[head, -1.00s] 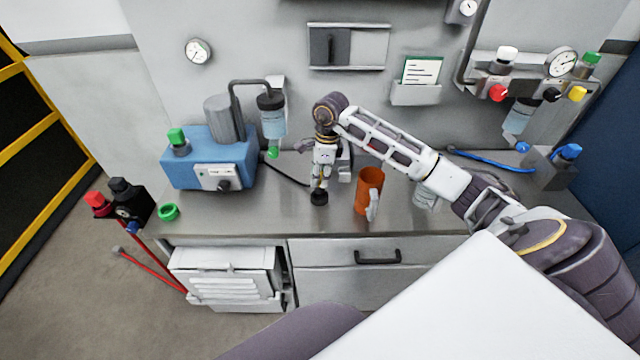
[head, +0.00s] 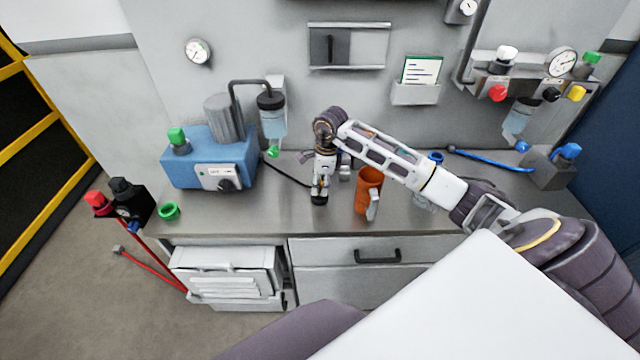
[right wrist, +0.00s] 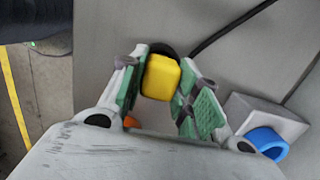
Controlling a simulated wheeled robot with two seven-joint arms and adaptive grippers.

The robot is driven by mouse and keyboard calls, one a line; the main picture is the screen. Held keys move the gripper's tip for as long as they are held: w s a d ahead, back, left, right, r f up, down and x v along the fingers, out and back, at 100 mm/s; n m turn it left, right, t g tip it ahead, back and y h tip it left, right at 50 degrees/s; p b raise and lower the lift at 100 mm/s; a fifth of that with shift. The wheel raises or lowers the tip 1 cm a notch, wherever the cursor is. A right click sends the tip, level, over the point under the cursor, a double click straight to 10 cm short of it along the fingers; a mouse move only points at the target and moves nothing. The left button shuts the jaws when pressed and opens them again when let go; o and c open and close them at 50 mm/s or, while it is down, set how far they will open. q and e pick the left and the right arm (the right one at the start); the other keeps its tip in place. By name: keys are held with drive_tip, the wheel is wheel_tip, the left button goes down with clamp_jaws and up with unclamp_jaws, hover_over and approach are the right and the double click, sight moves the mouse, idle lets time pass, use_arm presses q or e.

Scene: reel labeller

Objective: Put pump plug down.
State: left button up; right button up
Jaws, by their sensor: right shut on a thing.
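The pump plug (right wrist: 160,77) shows in the right wrist view as a yellow block with a dark part behind it, between the green-padded fingers. My right gripper (head: 319,192) is shut on it, pointing down just above or at the bench top (head: 225,220). In the head view a dark end shows below the fingertips; I cannot tell whether it touches the bench. A black cable (head: 287,175) runs from the blue pump (head: 210,158) toward the plug. My left gripper is not in view.
An orange mug (head: 368,188) stands close right of the right gripper. A grey block with a blue ring (right wrist: 265,142) lies beside the fingers in the wrist view. A green ring (head: 169,211) lies at the bench's left. Bench between pump and gripper is mostly clear.

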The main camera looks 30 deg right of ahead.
drive_tip(key=o, duration=0.8)
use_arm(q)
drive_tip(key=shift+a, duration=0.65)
use_arm(e)
drive_tip(key=o, duration=0.3)
drive_tip(key=shift+r, duration=0.1)
drive_tip(key=shift+r, duration=0.5)
drive_tip(key=r, duration=0.6)
drive_tip(key=d+r, duration=0.1)
drive_tip(key=r, duration=0.2)
drive_tip(key=shift+s+b, duration=0.3)
drive_tip(key=shift+b, duration=0.05)
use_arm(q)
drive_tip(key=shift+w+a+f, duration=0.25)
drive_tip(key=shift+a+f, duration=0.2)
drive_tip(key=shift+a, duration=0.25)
use_arm(e)
wheel_tip(320, 180, up, 2)
drive_tip(key=shift+s+d, duration=0.1)
